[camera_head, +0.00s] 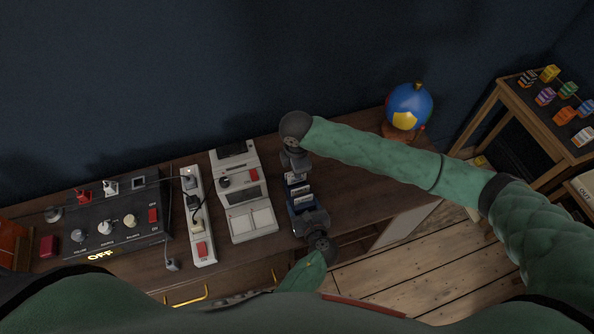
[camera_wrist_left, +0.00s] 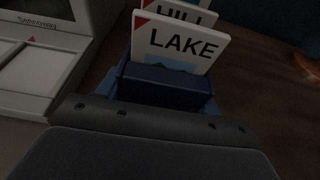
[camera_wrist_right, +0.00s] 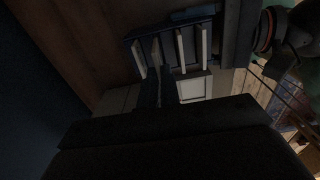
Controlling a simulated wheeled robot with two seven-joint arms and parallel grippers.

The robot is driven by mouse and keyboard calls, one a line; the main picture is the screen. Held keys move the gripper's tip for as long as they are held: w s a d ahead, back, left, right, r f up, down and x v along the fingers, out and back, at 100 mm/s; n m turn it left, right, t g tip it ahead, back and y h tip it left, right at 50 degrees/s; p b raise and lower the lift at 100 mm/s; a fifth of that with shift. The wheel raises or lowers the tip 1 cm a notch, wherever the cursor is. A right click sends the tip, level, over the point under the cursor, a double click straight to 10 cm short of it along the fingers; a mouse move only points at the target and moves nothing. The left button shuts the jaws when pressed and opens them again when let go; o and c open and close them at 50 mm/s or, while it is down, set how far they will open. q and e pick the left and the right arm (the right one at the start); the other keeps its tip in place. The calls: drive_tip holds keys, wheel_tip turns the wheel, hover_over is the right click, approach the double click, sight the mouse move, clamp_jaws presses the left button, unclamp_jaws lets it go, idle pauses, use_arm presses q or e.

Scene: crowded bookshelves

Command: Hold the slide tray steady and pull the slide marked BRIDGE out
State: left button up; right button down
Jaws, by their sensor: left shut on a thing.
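The dark blue slide tray (camera_head: 293,205) stands on the wooden bench top, with several white slides upright in it. In the left wrist view, the slide marked LAKE (camera_wrist_left: 183,45) is nearest and the slide marked HILL (camera_wrist_left: 178,15) is behind it. A further slide there is cut off, and I cannot read BRIDGE anywhere. My left gripper (camera_head: 311,221) is shut on the near end of the tray. My right gripper (camera_head: 294,160) is at the tray's far end. In the right wrist view, a dark finger (camera_wrist_right: 158,75) reaches among the slides; whether it touches one is unclear.
A grey-white viewer (camera_head: 243,190) stands left of the tray, with a power strip (camera_head: 200,220) and a black control box (camera_head: 110,220) farther left. A blue globe-like object (camera_head: 409,106) stands at the back right. Bare bench top lies right of the tray, under my right arm.

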drive_tip(key=shift+r, duration=0.1)
use_arm(q)
drive_tip(key=o, duration=0.9)
